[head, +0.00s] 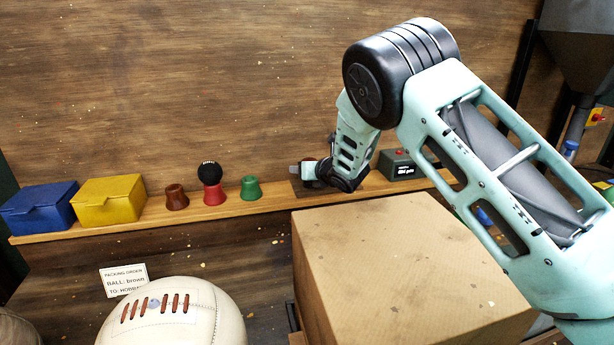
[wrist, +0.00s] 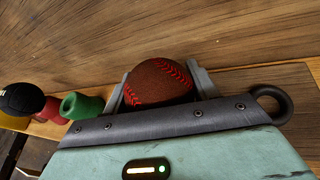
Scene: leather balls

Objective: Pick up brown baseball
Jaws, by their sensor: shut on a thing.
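The brown baseball (wrist: 158,82) with red stitching sits between the two fingers of my gripper (wrist: 160,88) in the wrist view. My gripper is shut on it, with one grey finger on each side. In the head view my gripper (head: 312,172) is at the shelf, right of the green stand, and the ball there is mostly hidden by the gripper and wrist. I cannot tell whether the ball touches the shelf.
The wooden shelf (head: 270,205) holds a blue box (head: 40,208), a yellow box (head: 108,201), a brown stand (head: 176,197), a black ball (head: 209,172) on a red stand (head: 214,194), and a green stand (head: 251,188). A large cardboard box (head: 400,250) and a big cream ball (head: 172,315) stand in front.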

